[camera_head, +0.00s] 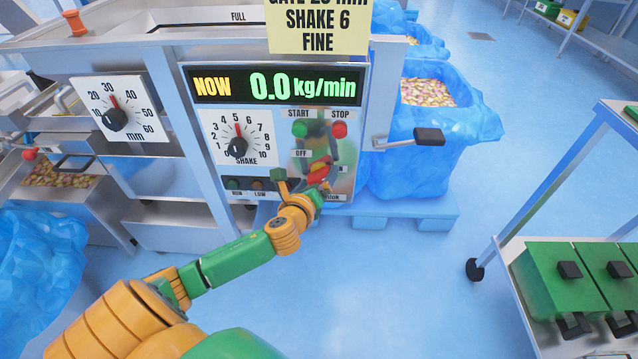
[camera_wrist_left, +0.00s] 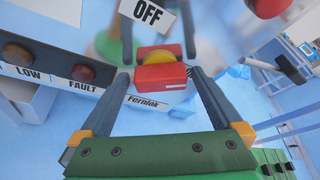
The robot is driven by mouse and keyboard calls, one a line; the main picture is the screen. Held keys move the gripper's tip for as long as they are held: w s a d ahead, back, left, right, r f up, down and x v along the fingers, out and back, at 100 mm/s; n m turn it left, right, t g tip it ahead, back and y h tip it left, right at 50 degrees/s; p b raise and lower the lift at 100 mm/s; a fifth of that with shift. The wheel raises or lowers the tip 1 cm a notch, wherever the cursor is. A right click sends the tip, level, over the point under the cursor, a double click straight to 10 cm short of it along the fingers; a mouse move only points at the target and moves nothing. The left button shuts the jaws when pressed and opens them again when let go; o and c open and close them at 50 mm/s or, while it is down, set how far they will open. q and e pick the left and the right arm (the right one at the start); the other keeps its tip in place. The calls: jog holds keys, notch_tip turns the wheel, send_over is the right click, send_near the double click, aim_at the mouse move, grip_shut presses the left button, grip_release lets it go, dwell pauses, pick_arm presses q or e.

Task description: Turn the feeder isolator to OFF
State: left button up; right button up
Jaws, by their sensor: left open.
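The feeder isolator (camera_head: 318,171) is a red handle with yellow on the steel control panel, between the OFF label (camera_head: 301,153) and a partly hidden ON label. In the head view, the handle appears to lie toward the ON side. The left wrist view shows its red and yellow body (camera_wrist_left: 160,76), with OFF (camera_wrist_left: 148,14) above and a Fernlok label below. My left gripper (camera_wrist_left: 158,74) is open, one finger on each side of the isolator. I cannot tell whether either finger touches it. In the head view my arm hides part of the lower panel. My right gripper is not in view.
Green START (camera_head: 300,129) and red STOP (camera_head: 339,130) buttons sit just above. A black-ended lever (camera_head: 429,137) juts out right. Open blue floor lies in front.

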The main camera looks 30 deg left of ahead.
pick_arm(q)
jog(key=shift+w, duration=0.15)
jog(key=shift+f, duration=0.1)
jog(key=c, duration=1.2)
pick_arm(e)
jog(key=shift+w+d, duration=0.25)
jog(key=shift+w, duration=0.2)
